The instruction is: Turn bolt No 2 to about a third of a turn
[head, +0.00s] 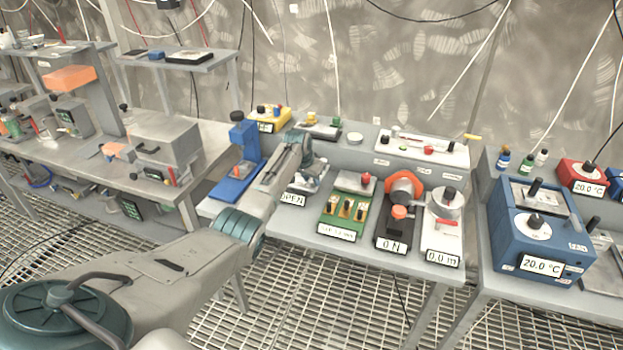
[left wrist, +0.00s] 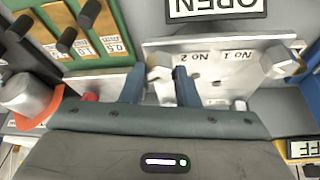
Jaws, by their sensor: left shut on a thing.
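A light metal plate (left wrist: 215,63) carries the upside-down labels "No 1" and "No 2" in the left wrist view. Bolt No 2 (left wrist: 160,68) is a grey metal head beside its label. My left gripper (left wrist: 160,80) has its two dark blue fingers on either side of this bolt and is shut on it. Bolt No 1 (left wrist: 279,62) stands apart at the right end of the plate. In the head view my left gripper (head: 305,160) is over the plate, and my arm partly hides it. The bolt's turn angle cannot be read. My right gripper is not in view.
A display reading "OPEN" (head: 292,200) is at the plate's front. A green box with switches (head: 347,208) and a black device with an orange ring (head: 398,220) stand to the right. A blue stand (head: 240,165) is on the left.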

